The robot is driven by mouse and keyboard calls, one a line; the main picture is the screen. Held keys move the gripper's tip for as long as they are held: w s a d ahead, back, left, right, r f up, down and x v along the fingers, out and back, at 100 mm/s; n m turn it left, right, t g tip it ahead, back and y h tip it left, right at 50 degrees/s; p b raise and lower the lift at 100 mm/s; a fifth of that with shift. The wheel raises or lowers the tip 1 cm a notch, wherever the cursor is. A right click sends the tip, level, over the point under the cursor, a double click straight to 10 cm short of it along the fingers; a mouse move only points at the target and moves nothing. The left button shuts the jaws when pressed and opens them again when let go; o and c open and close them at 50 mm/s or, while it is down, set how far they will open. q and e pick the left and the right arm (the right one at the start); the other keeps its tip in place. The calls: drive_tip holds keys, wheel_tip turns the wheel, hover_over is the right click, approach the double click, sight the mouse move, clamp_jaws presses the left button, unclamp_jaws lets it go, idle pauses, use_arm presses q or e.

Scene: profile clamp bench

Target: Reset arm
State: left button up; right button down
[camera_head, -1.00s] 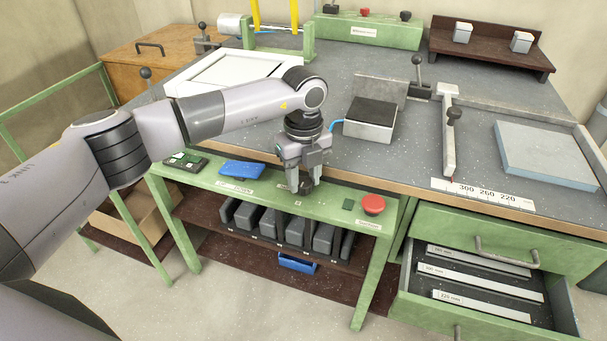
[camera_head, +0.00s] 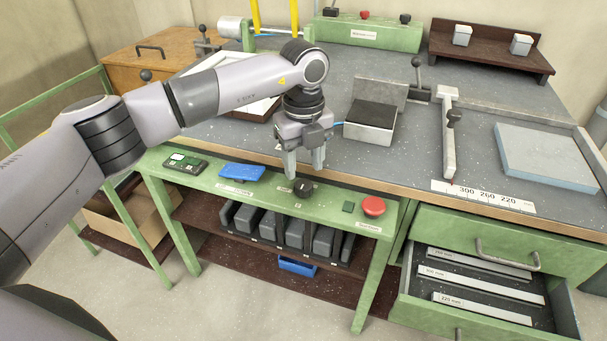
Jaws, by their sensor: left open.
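My left gripper (camera_head: 303,168) is open and empty, pointing down just above and behind a black knob (camera_head: 302,187) on the green front shelf (camera_head: 265,194). A small gap shows between the fingertips and the knob. My left arm comes in from the left and hides part of the white frame (camera_head: 262,107) on the bench. My right gripper is not in view.
To the right of the knob are a green button (camera_head: 348,207) and a red mushroom button (camera_head: 373,206). A blue pad (camera_head: 242,172) and a dark device (camera_head: 185,163) lie to the left. An open drawer (camera_head: 480,290) with labelled strips juts out at right.

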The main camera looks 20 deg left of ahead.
use_arm(q)
drive_tip(key=shift+r, duration=1.35)
